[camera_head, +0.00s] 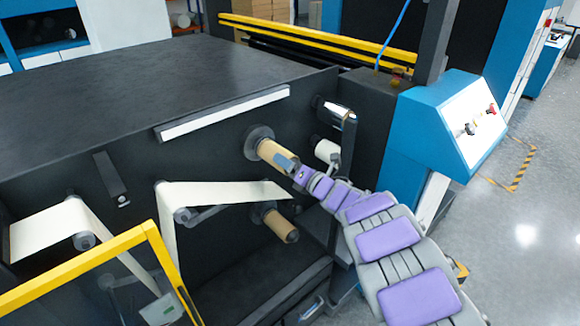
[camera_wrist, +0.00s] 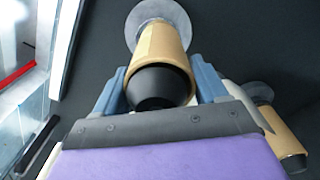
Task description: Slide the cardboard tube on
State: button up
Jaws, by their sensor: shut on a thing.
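A tan cardboard tube (camera_head: 269,149) sits around the upper spindle on the machine's dark front, in front of a round grey flange (camera_head: 254,137). The wrist view shows the tube (camera_wrist: 163,42) reaching up to, or very near, the flange (camera_wrist: 150,10); whether they touch is unclear. The spindle's black end (camera_wrist: 158,88) sticks out of the tube's near end. My gripper (camera_head: 286,162) is shut on the tube, with one blue finger on each side in the wrist view (camera_wrist: 160,74). The finger contact areas are partly hidden.
A second tan core (camera_head: 281,226) sits on a lower spindle. White film (camera_head: 220,192) runs over rollers on the left. Another roller (camera_head: 327,150) is close to my gripper. A yellow-framed guard (camera_head: 95,267) stands at lower left. The floor at right is open.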

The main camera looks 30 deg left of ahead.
dwell(0.4)
jog(key=o, duration=1.1)
